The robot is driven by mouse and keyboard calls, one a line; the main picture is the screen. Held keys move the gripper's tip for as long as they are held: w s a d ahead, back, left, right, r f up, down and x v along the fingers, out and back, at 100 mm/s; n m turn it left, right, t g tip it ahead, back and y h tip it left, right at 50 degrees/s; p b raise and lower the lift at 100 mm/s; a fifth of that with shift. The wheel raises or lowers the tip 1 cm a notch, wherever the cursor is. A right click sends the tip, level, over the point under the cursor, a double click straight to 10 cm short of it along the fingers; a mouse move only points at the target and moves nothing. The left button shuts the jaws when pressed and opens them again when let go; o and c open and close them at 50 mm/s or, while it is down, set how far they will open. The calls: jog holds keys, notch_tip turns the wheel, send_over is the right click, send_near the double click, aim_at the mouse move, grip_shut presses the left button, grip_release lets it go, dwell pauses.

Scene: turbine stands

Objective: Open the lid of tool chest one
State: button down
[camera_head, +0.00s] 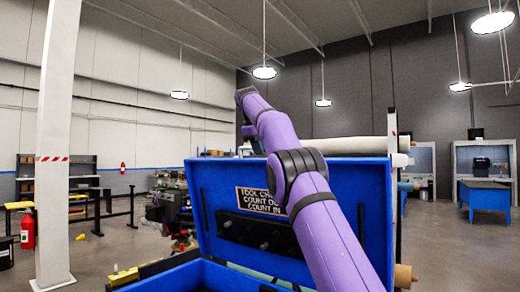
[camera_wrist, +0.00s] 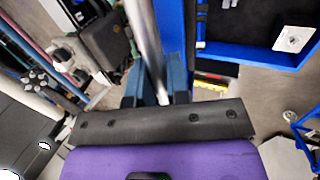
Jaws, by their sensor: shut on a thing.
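The blue tool chest's lid (camera_head: 340,175) stands raised, tilted back and open, above the blue chest body (camera_head: 215,277) in the head view. A sign with white letters, partly covered by my purple arm, is on the lid's inner face. The bar runs beside a blue edge (camera_wrist: 190,50), which appears to be the lid's.
A white column (camera_head: 55,150) and a red fire extinguisher (camera_head: 27,228) stand at the left. Machinery (camera_head: 168,205) is close behind the chest's left side. A blue table (camera_head: 485,197) stands far right.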

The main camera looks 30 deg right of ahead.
jog(key=c, duration=1.1)
grip_release()
jog(key=shift+a+r, duration=0.2)
jog(key=shift+r, duration=0.3)
